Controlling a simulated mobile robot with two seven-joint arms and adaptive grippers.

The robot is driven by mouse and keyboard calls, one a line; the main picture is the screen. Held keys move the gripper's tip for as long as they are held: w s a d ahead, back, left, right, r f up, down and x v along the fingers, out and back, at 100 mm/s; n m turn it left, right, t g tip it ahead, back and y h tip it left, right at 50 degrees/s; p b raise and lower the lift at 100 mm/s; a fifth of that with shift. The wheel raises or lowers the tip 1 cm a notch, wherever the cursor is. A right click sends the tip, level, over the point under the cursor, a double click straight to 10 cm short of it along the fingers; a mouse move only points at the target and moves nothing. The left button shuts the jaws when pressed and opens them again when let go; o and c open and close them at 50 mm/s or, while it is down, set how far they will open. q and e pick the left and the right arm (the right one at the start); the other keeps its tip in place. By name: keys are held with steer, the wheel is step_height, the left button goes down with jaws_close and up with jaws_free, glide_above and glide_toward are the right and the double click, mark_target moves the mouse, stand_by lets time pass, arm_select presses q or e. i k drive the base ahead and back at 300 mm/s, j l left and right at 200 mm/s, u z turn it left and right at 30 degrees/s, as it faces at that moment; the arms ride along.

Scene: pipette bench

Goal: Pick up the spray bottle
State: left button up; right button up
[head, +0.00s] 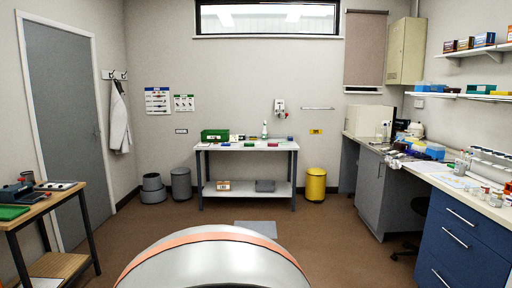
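A small white bottle (264,130) stands upright on the white table (247,147) against the far wall. It looks like the spray bottle, but it is too small to make out its nozzle clearly. It stands slightly right of the table's middle, among small coloured items. Neither of my grippers is in view.
A green crate (214,135) sits at the table's left end. Grey bins (181,184) stand left of the table and a yellow bin (315,184) right of it. A wooden bench (42,205) is at left and blue drawers (462,240) at right. Brown floor lies open between.

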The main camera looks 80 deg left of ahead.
mark_target(385, 122)
steer(key=u, duration=2.6)
